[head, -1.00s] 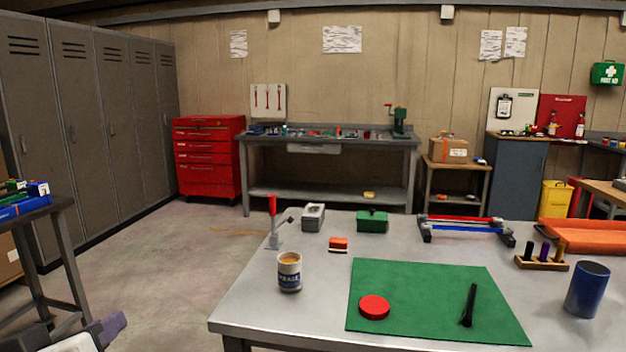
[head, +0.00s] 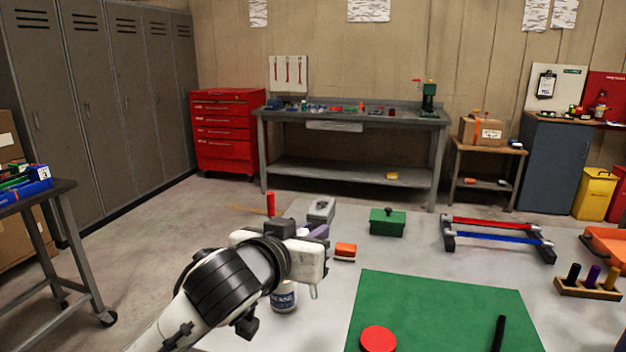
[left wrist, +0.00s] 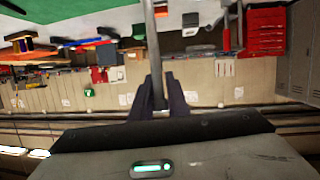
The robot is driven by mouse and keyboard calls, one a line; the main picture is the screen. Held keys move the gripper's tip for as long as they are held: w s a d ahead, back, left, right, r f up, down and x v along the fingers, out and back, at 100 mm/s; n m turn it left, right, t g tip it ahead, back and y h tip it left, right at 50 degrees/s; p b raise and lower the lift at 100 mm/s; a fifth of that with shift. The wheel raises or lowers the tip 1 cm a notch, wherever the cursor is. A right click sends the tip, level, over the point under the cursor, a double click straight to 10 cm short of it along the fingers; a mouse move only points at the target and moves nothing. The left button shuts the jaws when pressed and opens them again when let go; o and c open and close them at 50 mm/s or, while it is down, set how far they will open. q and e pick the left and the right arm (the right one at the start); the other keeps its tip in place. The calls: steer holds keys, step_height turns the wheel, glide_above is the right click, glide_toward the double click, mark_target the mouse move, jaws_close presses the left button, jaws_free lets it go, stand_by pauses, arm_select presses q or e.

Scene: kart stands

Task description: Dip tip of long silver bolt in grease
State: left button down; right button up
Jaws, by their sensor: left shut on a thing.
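My left gripper (head: 318,232) is over the near table's left part, beside and above the grease can (head: 284,298). In the left wrist view, my left gripper (left wrist: 164,92) is shut on a long silver bolt (left wrist: 149,35), a straight grey shaft running out between the dark fingers. In the head view the bolt is mostly hidden behind my wrist; I cannot tell whether its tip touches the grease. My right gripper is not in view.
A red-handled toggle clamp (head: 271,205), a grey box (head: 321,211), an orange block (head: 345,251) and a green box (head: 388,222) stand close by. A green mat (head: 440,300) bears a red disc (head: 378,340) and a black strap-like item (head: 498,333). A red-and-blue frame (head: 497,235) is farther right.

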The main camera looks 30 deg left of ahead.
arm_select(q)
steer(key=w+a+r+m+y+p, duration=0.1)
steer(key=w+a+r+m+p, duration=0.1)
steer(key=w+a+r, duration=0.3)
step_height(320, 180, down, 7)
steer(key=s+a+t+b, duration=0.1)
steer(key=b, duration=0.5)
steer(key=shift+s+a+r, duration=0.2)
steer(key=shift+s, duration=0.15)
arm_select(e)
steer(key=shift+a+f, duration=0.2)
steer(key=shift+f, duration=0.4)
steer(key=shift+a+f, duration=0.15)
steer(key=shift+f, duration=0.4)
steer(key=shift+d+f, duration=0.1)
arm_select(q)
steer(key=shift+f+b, duration=0.65)
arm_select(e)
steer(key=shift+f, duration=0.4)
